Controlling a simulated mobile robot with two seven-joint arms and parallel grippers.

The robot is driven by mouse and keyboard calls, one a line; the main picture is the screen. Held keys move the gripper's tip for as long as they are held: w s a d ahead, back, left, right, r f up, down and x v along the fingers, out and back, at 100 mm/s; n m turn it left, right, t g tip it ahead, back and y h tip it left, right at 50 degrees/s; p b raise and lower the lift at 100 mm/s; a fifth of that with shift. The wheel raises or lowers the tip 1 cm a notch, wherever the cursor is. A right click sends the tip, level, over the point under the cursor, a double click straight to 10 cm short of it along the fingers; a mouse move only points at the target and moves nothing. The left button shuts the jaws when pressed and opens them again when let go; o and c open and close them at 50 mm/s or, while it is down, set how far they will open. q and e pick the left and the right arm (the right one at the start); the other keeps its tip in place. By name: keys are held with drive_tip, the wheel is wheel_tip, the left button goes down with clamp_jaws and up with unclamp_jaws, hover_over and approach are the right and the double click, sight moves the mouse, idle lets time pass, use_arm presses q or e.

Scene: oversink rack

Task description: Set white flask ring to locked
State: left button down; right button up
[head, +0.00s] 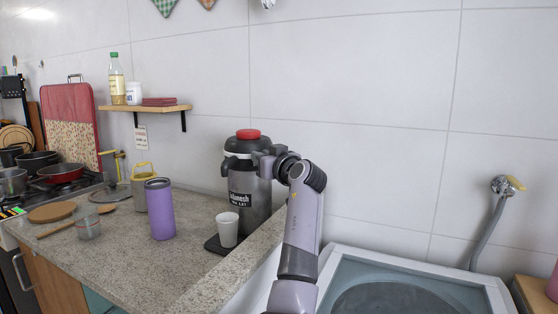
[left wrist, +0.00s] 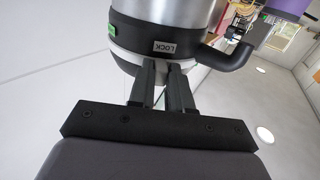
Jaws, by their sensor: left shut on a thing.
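The flask (head: 243,186) stands on the counter by the wall, with a grey body, dark upper part and red top. In the left wrist view the flask (left wrist: 165,12) shows its steel body and a black band with a LOCK label (left wrist: 164,47) and a green mark (left wrist: 112,30). The white ring (left wrist: 122,54) runs along this band. My left gripper (left wrist: 161,72) is shut at the ring, its two fingers close together just beside the LOCK label; what lies between them is mostly hidden. In the head view my left gripper (head: 264,160) is at the flask's upper right side. My right gripper is not in view.
A purple tumbler (head: 160,208), a yellow-handled canister (head: 139,190) and a glass (head: 88,226) stand further left. A wall shelf (head: 150,108) is above. A washing machine (head: 480,288) is at right.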

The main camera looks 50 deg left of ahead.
use_arm(q)
drive_tip(key=shift+s+a+f, duration=0.1)
drive_tip(key=shift+s+f, duration=0.05)
drive_tip(key=shift+s, duration=0.15)
drive_tip(key=c, duration=1.1)
unclamp_jaws()
drive_tip(key=shift+s+a, duration=0.1)
drive_tip(key=shift+s+d+b, duration=0.25)
drive_tip(key=shift+d+b, duration=0.1)
drive_tip(key=shift+d, duration=1.45)
drive_tip(key=shift+s+d+b, duration=0.2)
drive_tip(key=shift+d+b, duration=0.1)
drive_tip(key=shift+d, duration=1.45)
